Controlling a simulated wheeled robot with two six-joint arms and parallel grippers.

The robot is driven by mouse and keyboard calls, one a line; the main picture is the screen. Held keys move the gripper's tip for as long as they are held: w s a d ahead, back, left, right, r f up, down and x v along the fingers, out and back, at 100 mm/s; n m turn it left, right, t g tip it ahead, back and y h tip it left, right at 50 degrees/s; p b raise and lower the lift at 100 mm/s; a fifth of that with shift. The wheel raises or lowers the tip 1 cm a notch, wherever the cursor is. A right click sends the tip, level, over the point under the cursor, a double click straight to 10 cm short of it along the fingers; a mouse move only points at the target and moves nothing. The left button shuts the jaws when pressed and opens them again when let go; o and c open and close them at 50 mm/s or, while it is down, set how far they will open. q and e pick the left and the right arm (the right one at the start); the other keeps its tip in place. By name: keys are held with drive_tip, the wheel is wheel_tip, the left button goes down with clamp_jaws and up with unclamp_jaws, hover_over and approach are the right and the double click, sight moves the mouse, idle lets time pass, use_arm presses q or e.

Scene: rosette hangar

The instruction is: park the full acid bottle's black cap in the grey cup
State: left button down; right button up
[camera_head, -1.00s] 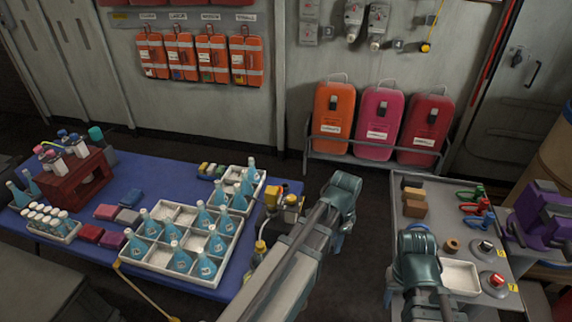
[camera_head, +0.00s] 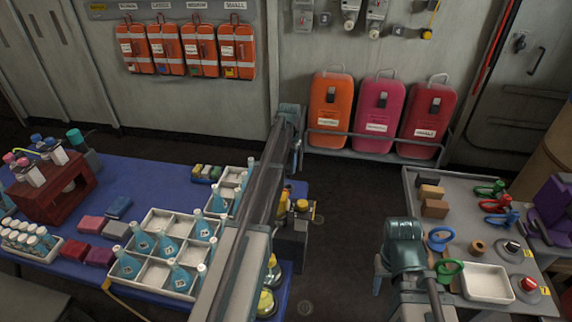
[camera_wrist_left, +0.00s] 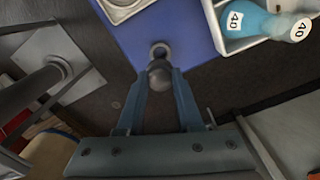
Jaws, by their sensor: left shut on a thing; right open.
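In the left wrist view my left gripper (camera_wrist_left: 160,78) is shut on a small dark rounded piece, which looks like the black cap (camera_wrist_left: 159,72). Just beyond it, over the blue table's corner, a small grey ring with a dark middle (camera_wrist_left: 159,48) shows; it may be the grey cup, but I cannot tell. In the head view my left arm hides its fingertips. Blue-filled bottles (camera_head: 143,240) stand in white divided trays; I cannot tell which one is the full acid bottle. My right gripper (camera_head: 382,280) is open, mostly hidden behind its arm above the grey bench's left edge.
The blue table (camera_head: 140,180) holds a red rack (camera_head: 60,190), coloured blocks and white trays (camera_head: 175,220). A yellow-topped device (camera_head: 300,206) stands at its right edge.

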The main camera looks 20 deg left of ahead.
sight(289, 177)
use_arm(q)
drive_tip(key=shift+f, duration=0.15)
drive_tip(key=shift+f+b, duration=1.85)
drive_tip(key=shift+b, duration=0.1)
drive_tip(key=shift+f+b, duration=0.4)
drive_tip(key=shift+f+b, duration=0.75)
drive_tip(key=shift+b, duration=0.05)
drive_tip(key=shift+f, duration=0.1)
drive_tip(key=shift+f+b, duration=0.35)
drive_tip(key=shift+b, duration=0.1)
